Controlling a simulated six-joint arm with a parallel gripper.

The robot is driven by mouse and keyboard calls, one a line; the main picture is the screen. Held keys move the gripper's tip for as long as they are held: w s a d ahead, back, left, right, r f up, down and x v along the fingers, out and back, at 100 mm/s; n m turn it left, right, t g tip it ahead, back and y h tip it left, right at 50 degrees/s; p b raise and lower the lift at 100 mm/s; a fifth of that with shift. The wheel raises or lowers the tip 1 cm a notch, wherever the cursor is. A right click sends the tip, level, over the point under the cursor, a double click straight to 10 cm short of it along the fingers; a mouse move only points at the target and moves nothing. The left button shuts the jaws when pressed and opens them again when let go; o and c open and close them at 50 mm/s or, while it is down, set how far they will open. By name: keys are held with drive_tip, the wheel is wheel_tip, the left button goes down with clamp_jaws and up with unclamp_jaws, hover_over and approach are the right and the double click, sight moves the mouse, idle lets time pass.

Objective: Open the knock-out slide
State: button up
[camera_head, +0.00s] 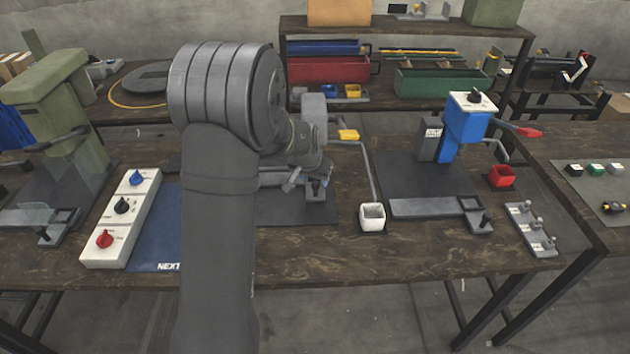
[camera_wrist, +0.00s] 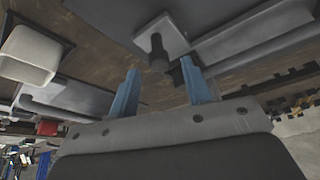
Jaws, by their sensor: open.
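A grey slide plate with an upright dark knob (camera_head: 315,187) lies at the base of the middle press, which is mostly hidden behind my arm. In the wrist view the knob (camera_wrist: 157,50) stands on its pale grey plate (camera_wrist: 160,27), just beyond the tips of my fingers and between them in the picture. My gripper (camera_head: 301,181) is low over this slide. Its two blue fingers (camera_wrist: 159,68) are apart with nothing between them. Whether a finger touches the knob cannot be told.
A white cup (camera_head: 372,217) stands right of the middle press, below a yellow-handled lever (camera_head: 348,135). A blue press (camera_head: 463,132) with its own slide (camera_head: 433,207) and a red cup (camera_head: 501,176) is further right. A green press (camera_head: 50,95) and a switch box (camera_head: 122,219) stand left.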

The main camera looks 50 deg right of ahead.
drive_tip(key=shift+w+d+f, duration=0.1)
drive_tip(key=shift+d+f, duration=0.15)
drive_tip(key=shift+f, duration=0.45)
drive_tip(key=shift+c, duration=0.3)
clamp_jaws()
drive_tip(key=s+a, duration=0.9)
drive_tip(key=shift+s+a, duration=0.1)
drive_tip(key=shift+s, duration=0.05)
drive_tip(key=shift+o, duration=0.3)
unclamp_jaws()
drive_tip(key=shift+r, duration=0.1)
